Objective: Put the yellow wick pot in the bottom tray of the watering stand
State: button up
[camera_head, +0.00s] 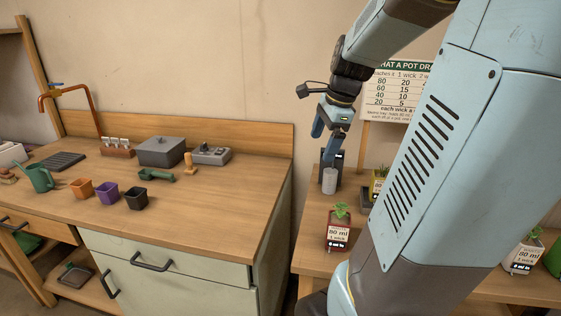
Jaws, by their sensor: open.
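A yellow wick pot (378,186) with a green plant and a pale label stands on the right-hand wooden bench. My arm hides its right side. A dark tray-like edge (366,197) shows beside its base; I cannot tell if the pot stands in it. My gripper (325,130) is open, pointing down above the back of that bench, left of and higher than the yellow pot. It appears empty. I cannot make out a watering stand or its bottom tray; my arm covers much of the right side.
A grey cylinder (329,181) stands below my gripper. A red pot (338,231) stands at the bench's front, a white-labelled pot (522,256) at right. A sign (397,88) stands behind. The left counter (215,205) holds small pots and a watering can (40,178); its right part is clear.

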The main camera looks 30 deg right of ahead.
jog(key=s+a+r+n+t, duration=0.1)
jog(key=s+a+n, duration=0.4)
jog(key=a+n, duration=0.4)
jog(key=s+a+r+n+t+h, duration=0.1)
jog(key=s+a+r+n, duration=0.1)
jog(key=s+a+n, duration=0.3)
jog(key=a+n, duration=0.3)
jog(key=n, duration=0.4)
jog(key=shift+s+a+t, duration=0.2)
jog(key=shift+a+t, duration=0.1)
jog(key=shift+a, duration=0.1)
jog(key=shift+c, duration=0.2)
